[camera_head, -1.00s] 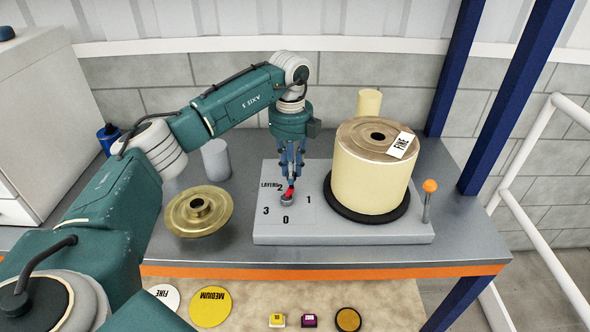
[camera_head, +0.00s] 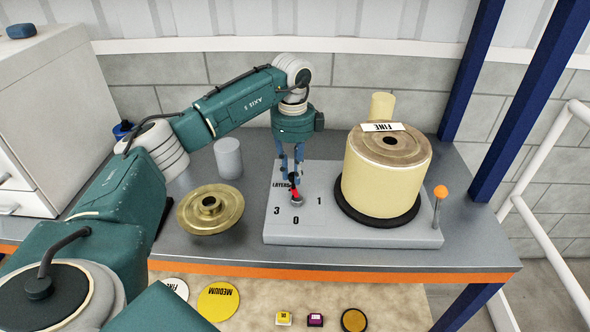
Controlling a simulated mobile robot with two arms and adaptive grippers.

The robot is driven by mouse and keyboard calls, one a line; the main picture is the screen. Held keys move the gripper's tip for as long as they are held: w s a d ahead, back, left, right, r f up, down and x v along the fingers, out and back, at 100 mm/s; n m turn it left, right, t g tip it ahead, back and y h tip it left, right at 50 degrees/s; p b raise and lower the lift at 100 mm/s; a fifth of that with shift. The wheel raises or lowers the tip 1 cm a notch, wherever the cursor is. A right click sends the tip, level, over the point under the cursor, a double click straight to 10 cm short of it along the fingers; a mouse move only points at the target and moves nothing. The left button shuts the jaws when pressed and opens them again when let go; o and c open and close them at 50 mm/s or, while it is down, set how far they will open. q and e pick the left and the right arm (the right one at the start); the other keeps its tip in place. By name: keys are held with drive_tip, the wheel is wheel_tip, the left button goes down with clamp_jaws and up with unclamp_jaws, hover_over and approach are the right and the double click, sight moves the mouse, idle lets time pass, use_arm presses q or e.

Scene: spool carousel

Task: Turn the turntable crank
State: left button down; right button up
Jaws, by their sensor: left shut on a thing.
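The grey turntable base (camera_head: 352,237) stands on the bench. Its black turntable disc (camera_head: 378,218) carries a large cream spool (camera_head: 383,178) with a white FINE label (camera_head: 382,127) at the back of its top. The crank, an upright rod with an orange ball (camera_head: 441,192), stands at the base's right end, with no gripper near it. My left gripper (camera_head: 297,183) points down over the LAYERS dial, left of the spool. It is shut on the red dial pointer (camera_head: 297,195), partly hidden by its fingers. The figure 2 is hidden. My right gripper is not in view.
A brass flange (camera_head: 210,209) and a grey cylinder (camera_head: 228,158) stand left of the base. A smaller cream cylinder (camera_head: 382,106) is behind the spool. Yellow (camera_head: 218,301) and white (camera_head: 176,289) discs and small coloured pieces lie on the lower beige surface. Blue posts rise at right.

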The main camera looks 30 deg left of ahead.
use_arm(q)
drive_tip(key=shift+a, duration=0.1)
idle(0.3)
drive_tip(key=c, duration=1.6)
unclamp_jaws()
drive_tip(key=shift+o, duration=0.2)
wheel_tip(320, 180, up, 12)
